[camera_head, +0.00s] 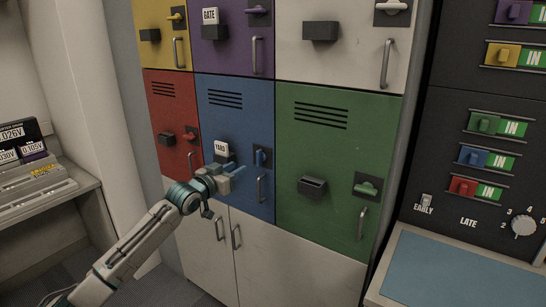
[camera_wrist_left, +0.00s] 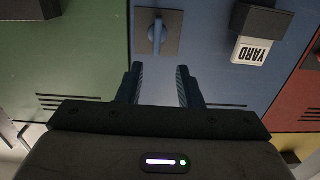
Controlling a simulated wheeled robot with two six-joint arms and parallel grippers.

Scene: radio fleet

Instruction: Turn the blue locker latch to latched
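The blue locker (camera_head: 237,115) is the middle door of the lower row. Its blue latch (camera_head: 261,157) sits on a dark square plate at the door's right side, its handle upright. In the left wrist view, which is upside down, the latch (camera_wrist_left: 157,35) points along the picture's vertical. My left gripper (camera_head: 236,173) is in front of the blue door, left of and a little below the latch. In the left wrist view its two fingers (camera_wrist_left: 160,70) are apart with nothing between them, and the latch lies just beyond the tips. My right gripper is not in view.
A dark holder with a YARD tag (camera_head: 221,148) sticks out left of the latch. A metal door handle (camera_head: 262,189) is below it. Red (camera_head: 170,110) and green (camera_head: 330,150) lockers flank the blue one. A switch panel (camera_head: 475,210) stands at the right.

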